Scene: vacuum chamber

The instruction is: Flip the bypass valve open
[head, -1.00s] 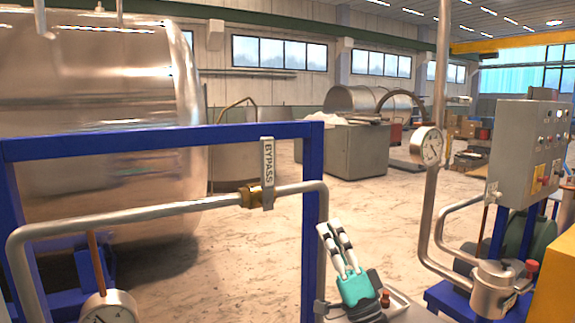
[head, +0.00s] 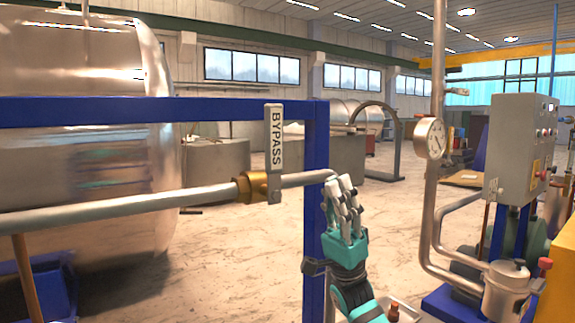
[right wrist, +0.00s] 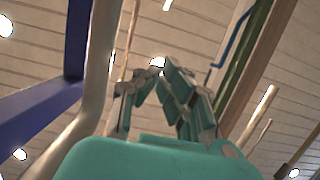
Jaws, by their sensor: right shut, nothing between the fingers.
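The bypass valve has a flat grey handle (head: 274,140) marked BYPASS, which stands upright across the pipe. Its brass body (head: 252,187) sits on a horizontal steel pipe (head: 110,208). My right gripper (head: 341,184) is shut and empty, with its fingers pointing up. It is to the right of the handle, beside the blue frame post and near the pipe's bend. In the right wrist view its fingers (right wrist: 160,72) converge, and the valve handle cannot be made out. My left gripper is not in view.
A blue frame (head: 317,235) stands around the pipe, its top bar behind the handle. A pressure gauge (head: 431,138) on a vertical pipe and a grey control box (head: 521,146) stand to the right. A large steel tank (head: 75,130) fills the left background.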

